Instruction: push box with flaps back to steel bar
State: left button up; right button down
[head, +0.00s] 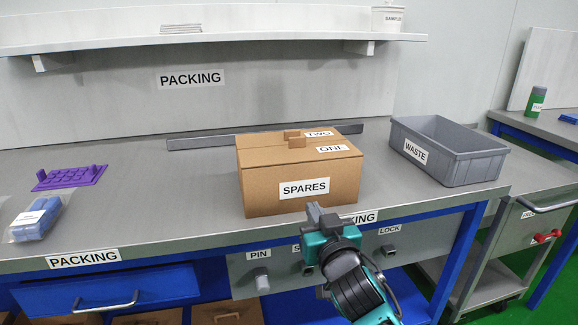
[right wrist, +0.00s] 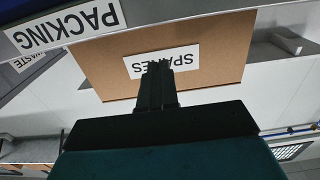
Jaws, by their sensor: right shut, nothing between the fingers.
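The brown cardboard box (head: 258,195) stands upright on the grey bench, with a SPARES label on its front. Its top flaps, marked ONE and TWO, lie closed, with a small tab in the middle. The steel bar (head: 200,143) lies along the back of the bench; the box hides its middle, so any gap between them cannot be told. My right gripper (head: 315,208) is shut and empty at the lower front of the box. In the right wrist view its fingertips (right wrist: 156,72) overlap the SPARES label on the box (right wrist: 210,65); contact is unclear. My left gripper is out of view.
A grey WASTE bin (head: 470,170) stands right of the box. A purple rack (head: 70,178) and a bag of blue items (head: 36,218) lie at the left. The bench between them and the box is clear. A panel with knobs (head: 262,278) is below the front edge.

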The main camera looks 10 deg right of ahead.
aim_at(305, 194)
jog(key=shift+w, duration=0.9)
jog(key=shift+w+a, duration=0.1)
jog(key=shift+w, duration=1.1)
jog(key=shift+w, duration=0.15)
jog(key=shift+w+b, duration=0.8)
jog(key=shift+w, duration=1.55)
